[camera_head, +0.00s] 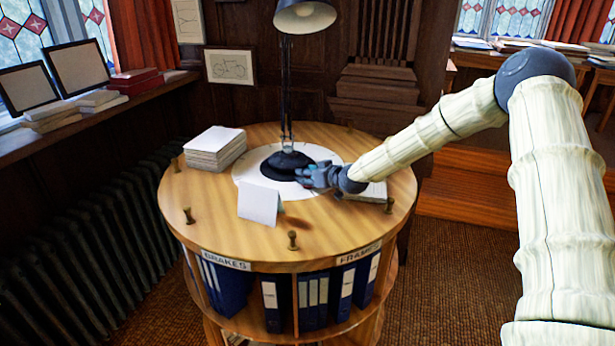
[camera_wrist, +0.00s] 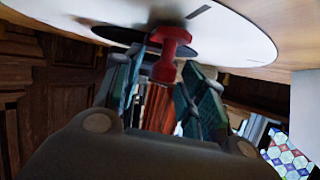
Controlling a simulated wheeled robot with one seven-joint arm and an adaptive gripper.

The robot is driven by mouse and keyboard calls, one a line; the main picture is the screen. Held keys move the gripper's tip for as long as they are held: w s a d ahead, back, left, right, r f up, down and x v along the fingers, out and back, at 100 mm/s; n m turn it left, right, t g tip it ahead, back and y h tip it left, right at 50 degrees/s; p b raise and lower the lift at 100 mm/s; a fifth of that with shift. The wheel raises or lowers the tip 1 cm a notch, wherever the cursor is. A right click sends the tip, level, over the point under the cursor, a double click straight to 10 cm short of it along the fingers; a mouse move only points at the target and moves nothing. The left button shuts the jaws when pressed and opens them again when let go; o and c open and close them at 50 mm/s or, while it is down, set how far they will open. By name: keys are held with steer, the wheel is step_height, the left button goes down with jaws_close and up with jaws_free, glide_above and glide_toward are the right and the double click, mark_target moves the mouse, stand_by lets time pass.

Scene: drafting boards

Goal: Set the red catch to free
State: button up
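The red catch (camera_wrist: 170,46) shows in the wrist view as a small red knob with a wide end and a narrower neck, against the dark lamp foot on a white disc (camera_wrist: 245,40). My gripper (camera_wrist: 167,68) has its two fingers apart, one on each side of the catch. Whether either finger touches it I cannot tell. A short dark mark lies on the disc near the catch. In the head view my gripper (camera_head: 308,177) is low over the round table (camera_head: 340,235), just right of the black lamp base (camera_head: 285,163). The catch is hidden there.
A folded white card (camera_head: 260,204) stands in front of the lamp. A stack of paper (camera_head: 215,148) is at the left, and a book (camera_head: 372,192) lies under my wrist. Short pegs (camera_head: 292,240) stand around the table's rim. The lamp's thin post (camera_head: 286,95) rises behind my gripper.

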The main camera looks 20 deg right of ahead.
steer(key=shift+s, duration=0.15)
steer(key=v, duration=1.1)
steer(key=shift+s+d, duration=0.15)
steer(key=shift+s, duration=0.1)
steer(key=shift+r, duration=0.1)
stand_by(0.4)
